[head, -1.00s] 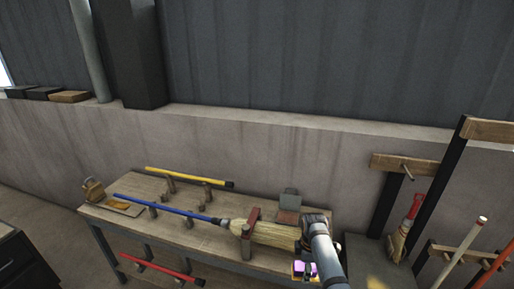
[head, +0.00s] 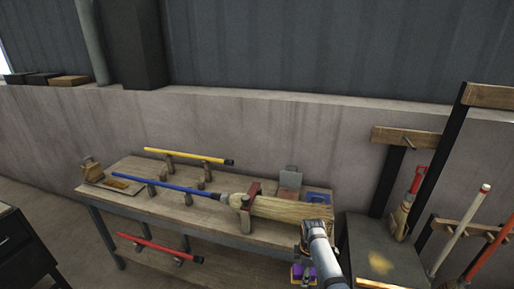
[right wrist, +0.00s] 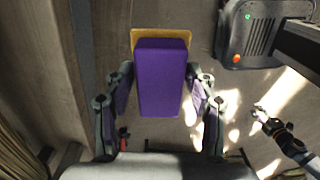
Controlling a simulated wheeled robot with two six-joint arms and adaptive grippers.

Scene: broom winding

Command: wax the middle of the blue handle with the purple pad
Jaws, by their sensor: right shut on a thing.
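The broom lies across the workbench. Its blue handle (head: 166,186) points left, resting on short wooden posts, and its straw head (head: 290,208) passes through a red-brown clamp. The handle's middle is in plain view with nothing touching it. My right gripper (head: 303,272) is beyond the bench's near right corner, away from the handle. It is shut on the purple pad (right wrist: 161,78), which shows a tan backing at its far end in the right wrist view. The pad also shows small in the head view (head: 297,271). A small gripper (right wrist: 263,115), apparently my left, shows at the right wrist view's lower right; its jaws are unclear.
The workbench (head: 215,222) also holds a yellow handle (head: 185,156), a board with an orange patch (head: 118,184) and a blue tray (head: 318,197). A rack (head: 465,225) with broom handles stands at right.

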